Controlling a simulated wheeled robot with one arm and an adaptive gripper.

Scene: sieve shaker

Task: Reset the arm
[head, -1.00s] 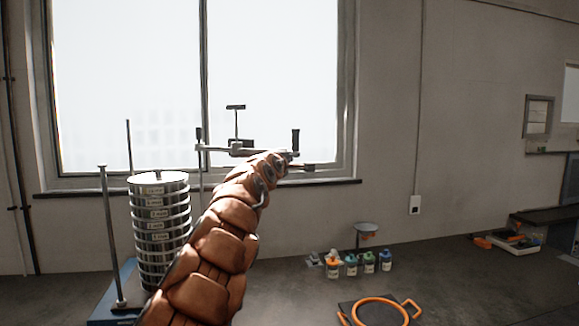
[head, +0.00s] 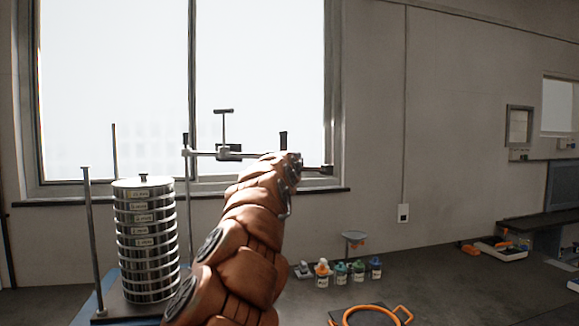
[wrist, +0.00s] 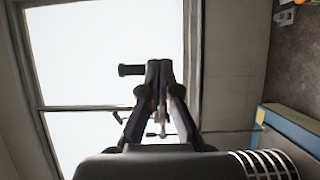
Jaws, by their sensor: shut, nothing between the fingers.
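My arm (head: 245,230) reaches up from the bottom of the head view toward the window; my gripper's fingers cannot be made out there. In the wrist view my gripper (wrist: 159,64) is shut and empty, its fingertips together against the bright window. A clamp bar (head: 205,153) with a T-handle and black knobs shows behind the arm's end in the head view. The banded sieve stack (head: 146,240) stands upright left of my arm, on the shaker's base (head: 108,306).
Upright rods (head: 89,240) stand beside the stack. Right of my arm are several small bottles (head: 340,273), a funnel stand (head: 354,240) and an orange ring with handles (head: 372,312). A tray (head: 497,252) lies farther right. The bench between is mostly clear.

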